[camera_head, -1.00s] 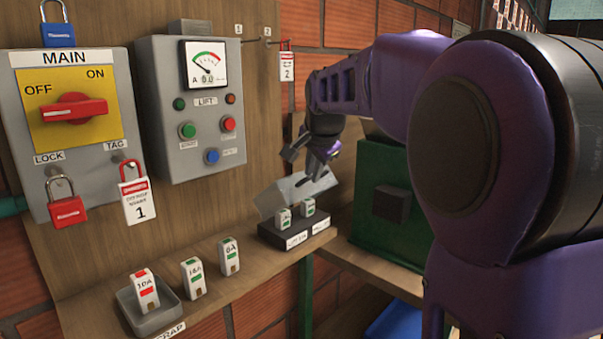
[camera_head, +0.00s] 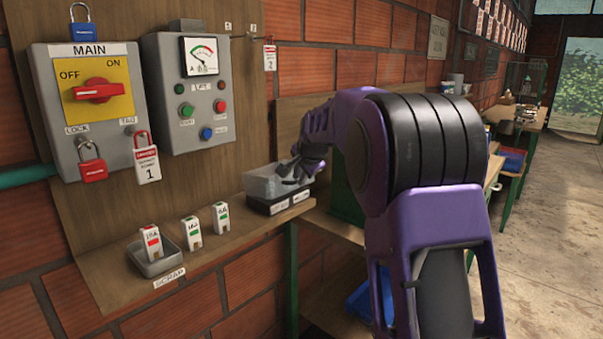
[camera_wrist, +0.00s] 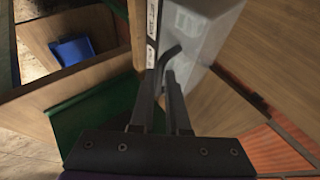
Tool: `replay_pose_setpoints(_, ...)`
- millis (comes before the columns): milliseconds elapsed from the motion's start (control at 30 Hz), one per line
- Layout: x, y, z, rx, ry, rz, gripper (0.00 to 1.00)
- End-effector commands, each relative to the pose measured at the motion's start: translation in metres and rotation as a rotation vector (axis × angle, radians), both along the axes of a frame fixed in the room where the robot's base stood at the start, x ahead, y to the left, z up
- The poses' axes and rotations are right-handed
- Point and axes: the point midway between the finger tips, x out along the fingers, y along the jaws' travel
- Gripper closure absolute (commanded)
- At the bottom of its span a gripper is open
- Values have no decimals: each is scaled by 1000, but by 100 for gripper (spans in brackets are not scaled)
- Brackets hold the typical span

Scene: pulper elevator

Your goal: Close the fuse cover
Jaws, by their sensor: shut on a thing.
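The fuse cover (camera_head: 266,184) is a translucent grey box-like lid. In the head view it sits down over the black fuse block (camera_head: 272,207), and the fuses under it are no longer distinct. Whether its lower edge rests fully on the block cannot be told. My gripper (camera_head: 298,172) is at the cover's right side. In the wrist view the cover (camera_wrist: 208,28) lies beyond the fingers, and my gripper (camera_wrist: 170,85) is shut on a dark curved piece that looks like the cover's handle.
Loose fuses (camera_head: 192,231) stand on the wooden ledge left of the block, one in the scrap tray (camera_head: 165,262). The main switch box (camera_head: 92,110) and lift panel (camera_head: 195,95) are on the board above. A green box (camera_head: 343,190) stands right of the block.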

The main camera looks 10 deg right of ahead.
Motion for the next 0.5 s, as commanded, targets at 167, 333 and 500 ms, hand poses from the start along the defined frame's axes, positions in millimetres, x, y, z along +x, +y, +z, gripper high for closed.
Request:
replay_pose_setpoints(167,2,-3,-7,-3,11,-2,85)
replay_pose_setpoints(333,2,-2,-7,-2,9,-1,55)
replay_pose_setpoints(500,2,-2,-6,-2,8,-1,55)
